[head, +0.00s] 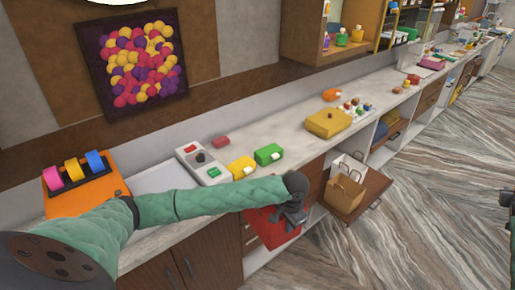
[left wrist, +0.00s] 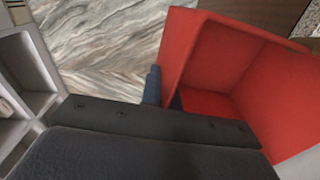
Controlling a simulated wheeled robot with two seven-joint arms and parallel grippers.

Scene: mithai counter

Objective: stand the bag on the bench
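A red open-topped bag (head: 268,228) hangs in front of the counter's front face, below the worktop edge. My left gripper (head: 294,214) is at its right side. In the left wrist view the bag (left wrist: 205,60) shows its open, empty inside. One finger of the left gripper (left wrist: 164,88) lies outside the bag's wall and the other is mostly hidden at its inner side, so the gripper appears shut on that wall. The bench is the long pale marble worktop (head: 222,136).
On the worktop stand an orange tape dispenser (head: 86,186), a grey device (head: 200,163), yellow (head: 242,167) and green (head: 268,154) blocks, and a yellow box (head: 328,123). An open drawer (head: 372,183) holds brown paper bags (head: 345,192). Bare worktop lies between the green block and yellow box.

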